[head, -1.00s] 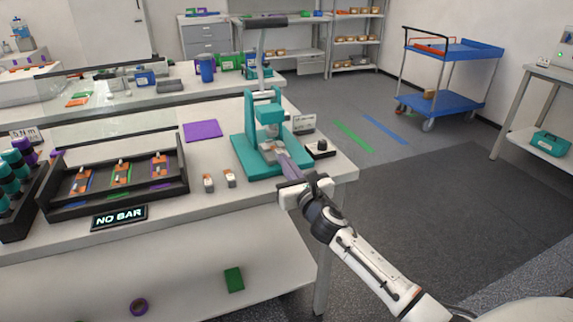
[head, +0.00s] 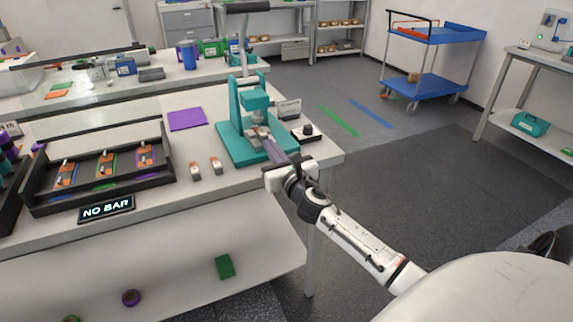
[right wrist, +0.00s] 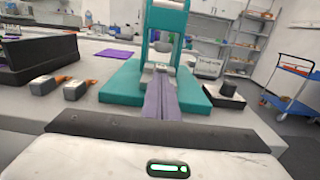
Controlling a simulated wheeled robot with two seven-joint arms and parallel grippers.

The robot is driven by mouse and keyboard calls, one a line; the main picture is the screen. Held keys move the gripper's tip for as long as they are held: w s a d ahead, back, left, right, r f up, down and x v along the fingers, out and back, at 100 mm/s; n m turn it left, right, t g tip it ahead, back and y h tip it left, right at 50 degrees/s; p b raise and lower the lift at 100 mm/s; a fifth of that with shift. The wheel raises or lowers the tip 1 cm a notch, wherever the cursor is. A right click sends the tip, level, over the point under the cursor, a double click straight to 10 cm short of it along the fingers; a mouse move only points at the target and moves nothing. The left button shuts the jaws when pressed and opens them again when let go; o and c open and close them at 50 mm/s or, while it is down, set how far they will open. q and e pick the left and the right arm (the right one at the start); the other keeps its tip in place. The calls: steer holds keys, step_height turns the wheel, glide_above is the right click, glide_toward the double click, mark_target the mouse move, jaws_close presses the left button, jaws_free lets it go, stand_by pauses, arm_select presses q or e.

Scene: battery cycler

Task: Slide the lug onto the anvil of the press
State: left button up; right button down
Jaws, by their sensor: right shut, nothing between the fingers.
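The teal press (head: 236,112) stands at the right end of the bench with its lever raised. It also fills the middle of the right wrist view (right wrist: 124,84). My right gripper (head: 264,139) is shut and empty, its long fingers (right wrist: 160,84) pointing into the press opening. The fingertips are close to the pale metal anvil area (right wrist: 158,67); I cannot tell whether they touch it. Two small orange and silver lugs (head: 195,171) (head: 216,166) lie on the bench left of the press. Whether a lug sits on the anvil is unclear. My left gripper is out of view.
A black tray (head: 123,184) with several orange-based pieces is at the left, behind a "NO BAR" sign (head: 106,209). A purple mat (head: 187,119) lies left of the press. A small black knob box (head: 306,134) and a label stand (head: 289,109) are at its right, near the bench edge.

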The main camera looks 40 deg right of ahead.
steer(key=v, duration=1.2)
steer(key=shift+s, duration=0.25)
steer(key=shift+a+r, duration=0.1)
steer(key=shift+r, duration=0.05)
steer(key=s+a+f+m+g+y, duration=0.2)
steer(key=s+a+f+m, duration=0.3)
steer(key=f+m, duration=0.3)
steer(key=s+a+f+m+g+y, duration=0.25)
steer(key=s+a+f+m, duration=0.2)
steer(key=f+m, duration=0.4)
steer(key=s+a+f+m+g+y, duration=0.3)
steer(key=s+a+f+m+g, duration=0.1)
steer(key=s+a+f+m, duration=0.7)
steer(key=s+a+m, duration=0.2)
steer(key=a+m, duration=0.1)
steer(key=shift+a+f, duration=0.25)
steer(key=shift+y, duration=0.25)
